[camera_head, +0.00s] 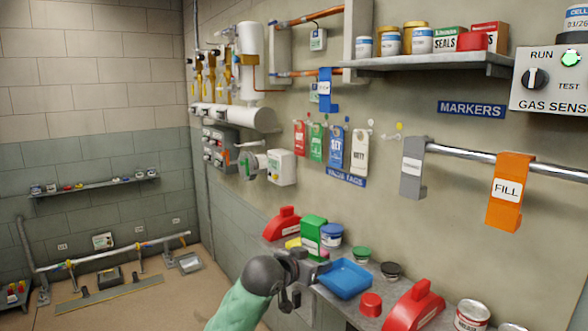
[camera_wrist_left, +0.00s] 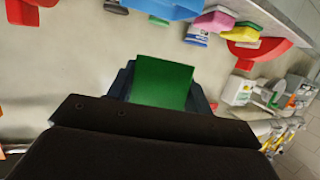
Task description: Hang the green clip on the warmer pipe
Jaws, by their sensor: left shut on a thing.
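My left gripper (camera_head: 306,262) is shut on the green clip (camera_head: 313,229) and holds it up in front of the shelf by the wall. In the left wrist view the green clip (camera_wrist_left: 161,82) sits between the dark fingers (camera_wrist_left: 160,88). Two copper pipes run on the wall at the upper middle: an upper one (camera_head: 310,15) and a lower one (camera_head: 292,73). A blue clip (camera_head: 325,90) hangs on the lower pipe. A small display (camera_head: 318,39) is by the upper pipe, another (camera_head: 314,92) by the lower; their readings are illegible. My right gripper is out of view.
The lower shelf holds a blue tray (camera_head: 346,277), red handled things (camera_head: 413,306) and several jars. A steel rail (camera_head: 470,153) at the right carries a grey clip (camera_head: 413,168) and an orange FILL clip (camera_head: 509,190). An upper shelf (camera_head: 430,64) juts out right of the pipes.

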